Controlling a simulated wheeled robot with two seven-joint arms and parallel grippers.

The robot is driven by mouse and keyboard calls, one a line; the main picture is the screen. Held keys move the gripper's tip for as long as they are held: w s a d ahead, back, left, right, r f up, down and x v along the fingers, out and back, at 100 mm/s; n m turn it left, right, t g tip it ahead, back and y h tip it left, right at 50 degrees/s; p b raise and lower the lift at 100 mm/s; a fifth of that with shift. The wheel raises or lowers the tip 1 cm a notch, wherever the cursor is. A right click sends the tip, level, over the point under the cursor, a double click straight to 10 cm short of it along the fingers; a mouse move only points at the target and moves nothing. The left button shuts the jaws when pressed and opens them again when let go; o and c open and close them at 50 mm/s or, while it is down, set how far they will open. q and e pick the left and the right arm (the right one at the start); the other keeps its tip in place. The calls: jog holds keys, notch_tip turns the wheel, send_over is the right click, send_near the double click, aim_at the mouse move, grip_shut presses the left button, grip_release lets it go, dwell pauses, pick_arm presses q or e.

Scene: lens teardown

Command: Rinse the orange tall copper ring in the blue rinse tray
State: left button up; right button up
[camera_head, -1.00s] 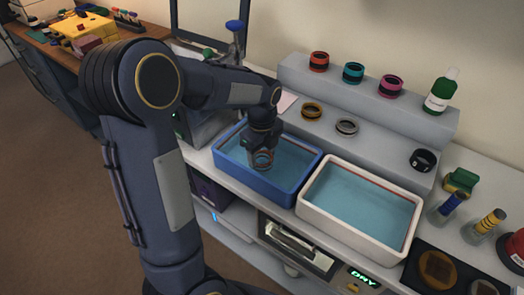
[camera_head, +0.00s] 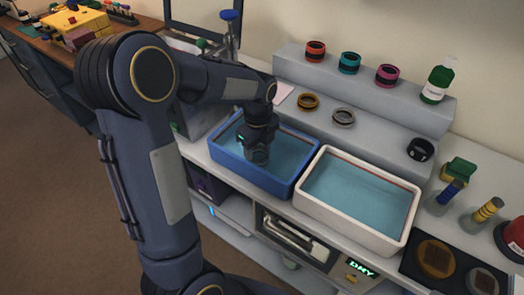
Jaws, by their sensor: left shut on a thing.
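My left gripper (camera_head: 257,152) points down into the blue rinse tray (camera_head: 240,175), which is filled with water. It is shut on the orange tall copper ring (camera_head: 257,157). The ring is low in the tray, seems to be under the water and shows only dimly below the fingers. The tray's walls stand clear around the gripper. My right gripper does not show.
A white tray (camera_head: 345,232) of water stands right of the blue one. Behind, a grey stepped shelf (camera_head: 380,125) holds several rings and a green bottle (camera_head: 438,82). Brushes, jars and a dark pad (camera_head: 410,265) crowd the right.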

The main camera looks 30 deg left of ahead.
pick_arm(q)
jog(key=shift+r, duration=0.35)
jog(key=shift+f, duration=0.15)
jog(key=shift+f, duration=0.45)
jog(key=shift+r+p, duration=0.4)
jog(key=shift+r, duration=0.25)
jog(key=shift+f, duration=0.2)
